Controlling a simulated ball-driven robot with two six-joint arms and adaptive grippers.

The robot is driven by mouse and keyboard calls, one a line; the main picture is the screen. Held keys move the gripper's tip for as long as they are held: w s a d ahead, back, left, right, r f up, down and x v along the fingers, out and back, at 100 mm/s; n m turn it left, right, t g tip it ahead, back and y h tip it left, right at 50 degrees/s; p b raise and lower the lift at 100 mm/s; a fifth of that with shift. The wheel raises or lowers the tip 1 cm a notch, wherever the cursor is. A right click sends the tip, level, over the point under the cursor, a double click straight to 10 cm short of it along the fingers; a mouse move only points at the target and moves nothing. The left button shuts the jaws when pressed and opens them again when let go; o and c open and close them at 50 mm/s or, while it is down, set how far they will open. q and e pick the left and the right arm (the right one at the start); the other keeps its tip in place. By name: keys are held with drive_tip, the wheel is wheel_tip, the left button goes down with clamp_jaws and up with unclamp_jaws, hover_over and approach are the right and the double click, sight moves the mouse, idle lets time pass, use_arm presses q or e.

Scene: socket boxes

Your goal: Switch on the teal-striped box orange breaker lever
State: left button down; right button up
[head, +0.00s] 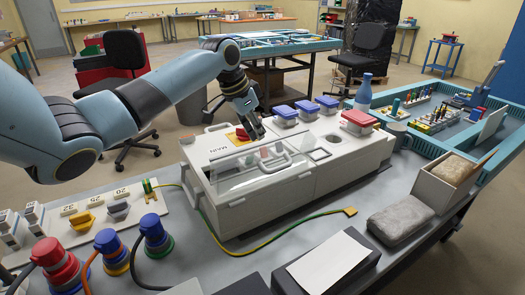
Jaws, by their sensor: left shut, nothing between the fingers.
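A long white socket box (300,185) stands on the grey bench, with blue-capped sockets along its back and a red one at the right. I cannot make out a teal stripe on it. Near its "MAIN" label is a red and yellow-orange switch part (240,134), partly covered by my gripper. A clear hinged cover (250,170) with a grey handle is at the front. My left gripper (257,132) is shut and empty, pointing down just right of the switch part; I cannot tell whether they touch. My right gripper is not in view.
A second white panel (110,205) at the left carries a yellow-orange lever (79,221), a grey lever, and red and blue plugs (108,243) in front. A green-yellow cable (275,240) crosses the bench. Grey blocks (400,219) and a blue tray (480,136) lie right.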

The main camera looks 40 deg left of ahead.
use_arm(q)
drive_tip(key=shift+s+f+b, duration=0.1)
drive_tip(key=shift+f+b, duration=0.35)
drive_tip(key=shift+f, duration=1.3)
drive_tip(key=shift+s+d+f+p, duration=0.1)
drive_tip(key=shift+s+d+p, duration=0.05)
drive_tip(key=shift+d+p, duration=0.25)
drive_tip(key=shift+s+d+p, duration=0.2)
drive_tip(key=shift+d+p, duration=0.15)
drive_tip(key=shift+d, duration=0.05)
drive_tip(key=r+p, duration=0.5)
drive_tip(key=shift+w+a+r+p, duration=0.25)
drive_tip(key=shift+a+r+p, duration=0.1)
drive_tip(key=shift+r+p, duration=0.05)
drive_tip(key=shift+w+a+r+p, duration=0.1)
drive_tip(key=shift+a+r+p, duration=0.05)
drive_tip(key=shift+r+p, duration=0.2)
drive_tip(key=shift+f, duration=0.15)
